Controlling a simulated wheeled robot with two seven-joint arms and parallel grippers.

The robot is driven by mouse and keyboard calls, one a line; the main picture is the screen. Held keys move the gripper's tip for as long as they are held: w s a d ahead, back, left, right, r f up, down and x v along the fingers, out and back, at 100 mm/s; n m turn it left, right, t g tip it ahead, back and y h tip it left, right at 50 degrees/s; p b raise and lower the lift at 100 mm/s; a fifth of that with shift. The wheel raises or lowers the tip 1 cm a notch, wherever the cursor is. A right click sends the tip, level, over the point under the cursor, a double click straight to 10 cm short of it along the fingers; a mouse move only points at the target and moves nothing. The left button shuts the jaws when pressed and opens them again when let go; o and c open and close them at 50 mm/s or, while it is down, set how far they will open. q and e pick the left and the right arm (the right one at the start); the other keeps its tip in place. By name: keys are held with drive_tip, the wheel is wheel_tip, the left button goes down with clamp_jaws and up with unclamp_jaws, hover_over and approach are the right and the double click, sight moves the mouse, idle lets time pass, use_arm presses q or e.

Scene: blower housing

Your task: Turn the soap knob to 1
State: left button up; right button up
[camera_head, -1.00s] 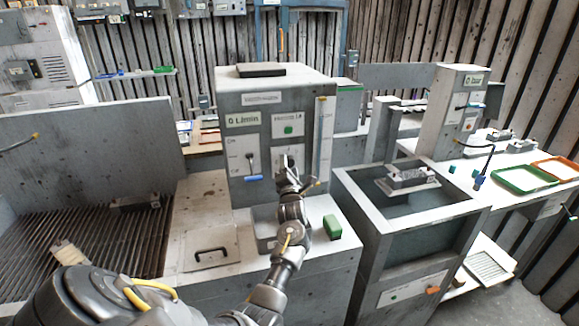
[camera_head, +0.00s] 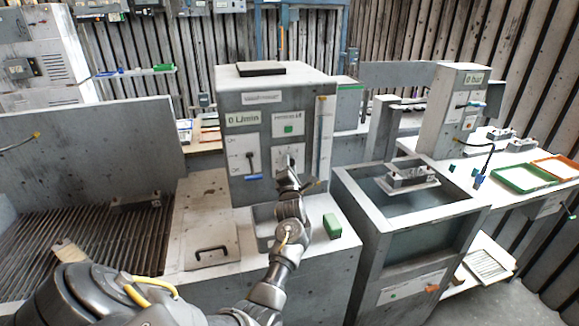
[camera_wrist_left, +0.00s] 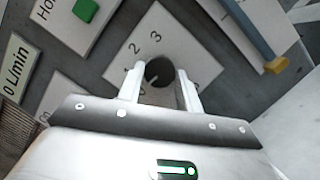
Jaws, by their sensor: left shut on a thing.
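The soap knob (camera_wrist_left: 158,68) is a dark round knob on a white dial plate (camera_wrist_left: 150,38) with printed numbers. In the left wrist view the 2 and 3 show clearly; other marks are partly covered by my fingers, and I cannot tell the knob's setting. My left gripper (camera_wrist_left: 160,74) is shut on the knob, one finger on each side. In the head view, the left gripper (camera_head: 286,179) reaches the lower right front of the grey machine (camera_head: 285,95), covering part of the dial plate (camera_head: 288,152). My right gripper is not in view.
Left of the dial is a lever with a blue handle (camera_head: 253,177). Above are a green button (camera_head: 288,129) and a display (camera_head: 243,119) reading 0 L/min. A vertical gauge (camera_head: 325,140) stands right of the dial. A green block (camera_head: 332,225) lies on the counter below.

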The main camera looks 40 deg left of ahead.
use_arm(q)
drive_tip(key=shift+s+r+m+g+h+p, duration=0.15)
drive_tip(key=shift+m+h+p, duration=0.25)
drive_tip(key=shift+m+p, duration=0.7)
drive_tip(key=shift+w+m+g+h+p, duration=0.1)
drive_tip(key=shift+m+h+p, duration=0.4)
drive_tip(key=shift+m, duration=1.05)
drive_tip(key=shift+s+r+m+g+h+p, duration=0.15)
drive_tip(key=shift+m+h+p, duration=0.15)
drive_tip(key=shift+m+p, duration=0.85)
drive_tip(key=shift+w+f+m, duration=0.1)
drive_tip(key=shift+m, duration=0.2)
drive_tip(key=o, duration=1)
drive_tip(key=shift+b+v, duration=1.65)
drive_tip(key=shift+v, duration=3.75)
